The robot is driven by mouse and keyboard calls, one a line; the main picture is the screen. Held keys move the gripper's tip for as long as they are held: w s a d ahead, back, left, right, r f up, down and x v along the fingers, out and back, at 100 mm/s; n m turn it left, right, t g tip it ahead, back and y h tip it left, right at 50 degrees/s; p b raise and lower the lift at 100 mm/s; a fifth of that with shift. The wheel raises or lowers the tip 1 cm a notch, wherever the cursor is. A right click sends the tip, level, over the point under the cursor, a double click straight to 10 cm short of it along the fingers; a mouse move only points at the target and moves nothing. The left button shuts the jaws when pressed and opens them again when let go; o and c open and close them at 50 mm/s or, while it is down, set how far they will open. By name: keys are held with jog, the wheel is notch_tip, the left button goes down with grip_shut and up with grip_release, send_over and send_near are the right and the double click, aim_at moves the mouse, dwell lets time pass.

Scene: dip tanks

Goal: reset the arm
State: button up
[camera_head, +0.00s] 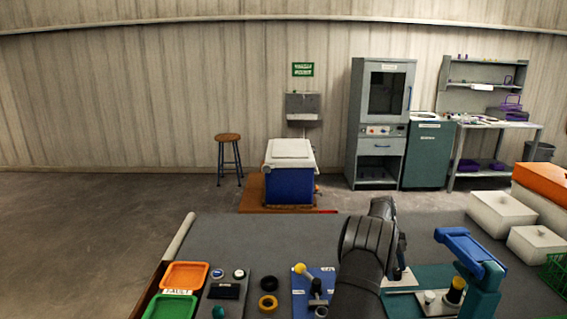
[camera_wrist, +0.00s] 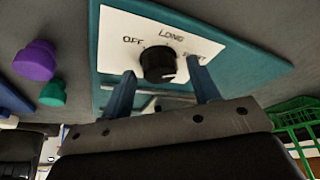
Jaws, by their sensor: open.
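My gripper (camera_wrist: 160,70) is open in the wrist view, with its two blue fingers apart and nothing held between them. A black dial knob (camera_wrist: 158,62) on a white card (camera_wrist: 120,35) lies just beyond and between the fingertips. I cannot tell whether they touch it. The card reads OFF and LONG, and a third label is partly covered by the right finger. The card sits on a teal board (camera_wrist: 270,62). In the head view my dark arm reaches over the bench and hides the gripper and most of the card (camera_head: 397,278).
Purple (camera_wrist: 36,60) and green (camera_wrist: 53,93) knobs stand left of the board. A blue stand (camera_head: 468,250) rises right of my arm. A yellow-ball lever (camera_head: 300,269) stands left. Orange (camera_head: 185,275) and green (camera_head: 170,307) trays lie farther left. White boxes (camera_head: 500,212) stand right.

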jog(key=n+t+h, duration=0.1)
jog(key=n, duration=0.3)
jog(key=shift+s+a, duration=0.1)
jog(key=n+t, duration=0.1)
jog(key=n, duration=0.2)
jog(key=shift+s+n+t, duration=0.1)
jog(key=shift+n+t, duration=0.2)
jog(key=n, duration=0.2)
jog(key=n+t, duration=0.1)
jog(key=n, duration=0.1)
jog(key=shift+s+t+h, duration=0.1)
jog(key=shift+t+h, duration=0.2)
jog(key=shift+h, duration=0.1)
jog(key=shift+s+n+t, duration=0.1)
jog(key=shift+n+t, duration=0.6)
jog(key=shift+n, duration=1.3)
jog(key=shift+y, duration=0.3)
